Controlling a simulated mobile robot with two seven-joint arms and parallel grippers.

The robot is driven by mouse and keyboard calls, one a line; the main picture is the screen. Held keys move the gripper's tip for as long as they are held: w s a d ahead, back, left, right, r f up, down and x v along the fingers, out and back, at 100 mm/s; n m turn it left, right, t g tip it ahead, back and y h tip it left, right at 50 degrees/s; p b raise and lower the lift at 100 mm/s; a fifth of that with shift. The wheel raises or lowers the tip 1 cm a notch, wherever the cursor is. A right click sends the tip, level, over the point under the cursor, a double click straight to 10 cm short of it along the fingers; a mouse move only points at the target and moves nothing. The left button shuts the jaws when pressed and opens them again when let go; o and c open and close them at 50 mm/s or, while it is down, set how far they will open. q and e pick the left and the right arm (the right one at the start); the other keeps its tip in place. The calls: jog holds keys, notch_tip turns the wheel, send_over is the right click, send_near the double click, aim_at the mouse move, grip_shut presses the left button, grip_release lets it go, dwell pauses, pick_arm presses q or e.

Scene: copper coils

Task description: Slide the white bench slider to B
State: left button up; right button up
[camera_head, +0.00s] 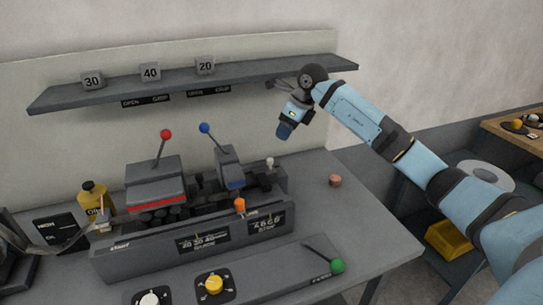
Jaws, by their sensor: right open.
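A white-knobbed post (270,162) stands at the right end of the dark bench unit; it looks like the white bench slider, though its track is hidden behind the unit. A label plate with the letters A B C D (268,222) is on the unit's front, at the right. At this size I cannot tell which letter the slider lines up with. My right gripper (278,84) is open and empty, above and behind the white knob, near the shelf's right part. It is apart from the slider.
A red-knobbed lever (165,134), a blue-knobbed lever (204,128) and an orange knob (239,204) stand on the unit. A grey shelf (240,77) with numbered blocks hangs behind. A small copper-coloured piece (335,181) lies on the clear bench top at right.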

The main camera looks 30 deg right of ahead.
aim_at(271, 160)
jog(key=p+x, duration=0.1)
jog(key=x, duration=1.1)
jog(key=shift+s+a, duration=0.1)
jog(key=shift+a, duration=0.1)
jog(key=shift+f, duration=0.3)
grip_shut()
